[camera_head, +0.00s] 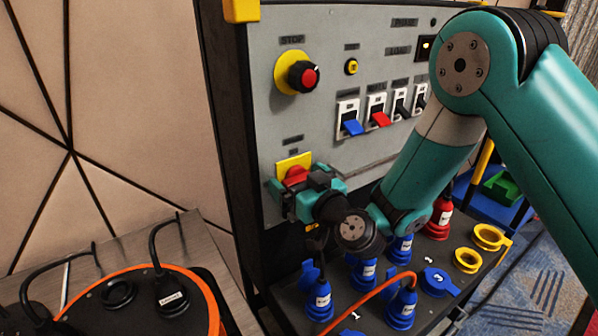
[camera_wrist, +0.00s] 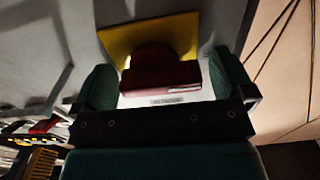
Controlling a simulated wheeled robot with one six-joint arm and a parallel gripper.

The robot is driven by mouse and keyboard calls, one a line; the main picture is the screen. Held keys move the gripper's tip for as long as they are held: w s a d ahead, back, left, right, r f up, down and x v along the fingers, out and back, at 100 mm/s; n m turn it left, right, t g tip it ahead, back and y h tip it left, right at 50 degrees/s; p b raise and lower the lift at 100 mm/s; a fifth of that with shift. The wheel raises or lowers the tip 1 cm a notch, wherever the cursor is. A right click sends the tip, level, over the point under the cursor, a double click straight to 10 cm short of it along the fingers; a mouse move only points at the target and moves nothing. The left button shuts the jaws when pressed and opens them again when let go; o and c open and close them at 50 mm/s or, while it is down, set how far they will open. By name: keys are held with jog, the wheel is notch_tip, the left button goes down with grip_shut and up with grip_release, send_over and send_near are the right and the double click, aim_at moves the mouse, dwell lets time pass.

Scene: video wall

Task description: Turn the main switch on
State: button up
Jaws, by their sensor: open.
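The main switch (camera_head: 295,176) is a red rotary handle on a yellow plate, low on the left of the grey panel. In the wrist view its dark red handle (camera_wrist: 160,72) stands in front of the yellow plate (camera_wrist: 188,32). My gripper (camera_head: 296,190) is at the switch, its green fingers apart. In the wrist view my gripper (camera_wrist: 162,88) has one finger on each side of the red handle. A gap shows on the right side; whether the left finger touches the handle I cannot tell. The switch's lower part is hidden by my gripper in the head view.
Above is a red stop button (camera_head: 304,77) with a yellow collar. Breakers with a blue lever (camera_head: 353,127) and a red lever (camera_head: 380,119) sit to the right. Below, a shelf carries several blue plugs (camera_head: 362,272). An orange cable reel (camera_head: 205,300) stands at lower left.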

jog(key=c, duration=0.9)
jog(key=shift+m, duration=0.3)
jog(key=m, duration=0.3)
jog(key=shift+r+m, duration=0.1)
jog(key=shift+m, duration=0.3)
jog(key=m, duration=0.4)
jog(key=shift+w+d, duration=0.1)
jog(key=shift+d, duration=0.05)
jog(key=m, duration=0.5)
jog(key=shift+w+d+r, duration=0.1)
jog(key=shift+d+m, duration=0.1)
jog(key=shift+m, duration=2.2)
